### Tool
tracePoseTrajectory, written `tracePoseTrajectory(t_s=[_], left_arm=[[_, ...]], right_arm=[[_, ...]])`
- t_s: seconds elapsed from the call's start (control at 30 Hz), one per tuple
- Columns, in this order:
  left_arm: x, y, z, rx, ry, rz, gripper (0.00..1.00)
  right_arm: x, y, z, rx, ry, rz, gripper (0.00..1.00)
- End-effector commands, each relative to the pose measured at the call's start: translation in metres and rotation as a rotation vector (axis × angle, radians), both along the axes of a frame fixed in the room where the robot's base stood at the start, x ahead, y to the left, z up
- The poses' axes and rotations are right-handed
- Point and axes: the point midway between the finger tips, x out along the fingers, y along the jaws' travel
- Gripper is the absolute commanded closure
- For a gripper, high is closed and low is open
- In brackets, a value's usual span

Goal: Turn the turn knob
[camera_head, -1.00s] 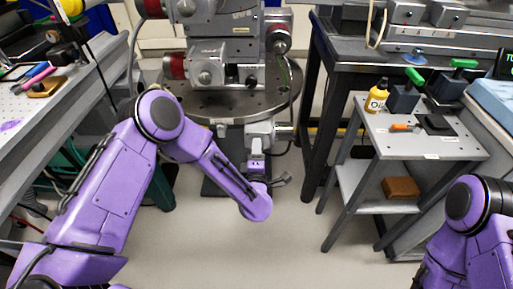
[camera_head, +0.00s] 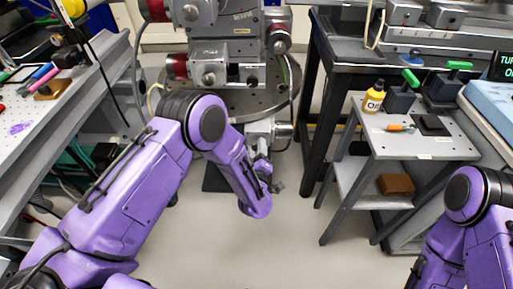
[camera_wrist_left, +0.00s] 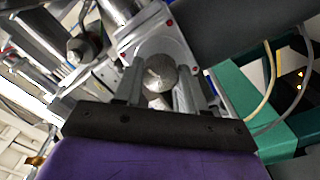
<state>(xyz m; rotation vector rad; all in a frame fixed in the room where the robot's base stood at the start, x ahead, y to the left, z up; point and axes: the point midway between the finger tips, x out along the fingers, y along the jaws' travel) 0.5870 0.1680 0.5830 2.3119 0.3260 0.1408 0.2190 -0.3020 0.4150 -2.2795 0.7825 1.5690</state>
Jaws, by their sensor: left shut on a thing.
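The turn knob (camera_wrist_left: 160,72) shows in the left wrist view as a round, worn metal end between the two fingers of my left gripper (camera_wrist_left: 163,90). The gripper is shut on it, with one finger on each side. In the head view my left gripper (camera_head: 264,168) is just below the grey housing (camera_head: 260,130) under the round stage table, partly behind my purple forearm. The knob itself is hidden there. My right gripper is outside the head view; only part of my right arm shows at the lower right.
The grey and red instrument (camera_head: 225,65) stands on the round perforated table (camera_head: 245,101). A small grey cart (camera_head: 425,143) at the right carries a yellow oil bottle (camera_head: 373,97) and green-handled clamps. A perforated bench (camera_head: 65,100) stands at the left. The floor in front is clear.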

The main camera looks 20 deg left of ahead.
Motion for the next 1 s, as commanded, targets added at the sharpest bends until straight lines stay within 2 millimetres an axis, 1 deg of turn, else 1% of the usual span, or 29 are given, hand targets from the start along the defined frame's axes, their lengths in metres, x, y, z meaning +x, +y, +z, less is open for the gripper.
tracePoseTrajectory(t_s=[0.2, 0.63, 0.67, 0.7, 0.73, 1.0], left_arm=[[-0.0014, -0.0007, -0.0015, 0.042, 0.016, -0.001, 0.90], [-0.0015, -0.0008, -0.0021, 0.050, 0.019, -0.002, 0.90], [-0.0016, -0.0008, -0.0021, 0.050, 0.019, -0.002, 0.56], [-0.0015, -0.0008, -0.0021, 0.049, 0.019, -0.002, 0.44], [-0.0014, -0.0008, -0.0020, 0.049, 0.019, -0.002, 0.35], [-0.0011, -0.0006, -0.0009, 0.048, 0.016, -0.001, 0.35]], right_arm=[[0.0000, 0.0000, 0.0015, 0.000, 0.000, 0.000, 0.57], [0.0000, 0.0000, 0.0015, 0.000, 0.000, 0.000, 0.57], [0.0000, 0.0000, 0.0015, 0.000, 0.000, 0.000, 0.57], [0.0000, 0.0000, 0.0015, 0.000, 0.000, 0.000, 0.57], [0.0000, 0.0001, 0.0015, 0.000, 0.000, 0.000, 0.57], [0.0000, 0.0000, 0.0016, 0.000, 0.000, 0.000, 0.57]])
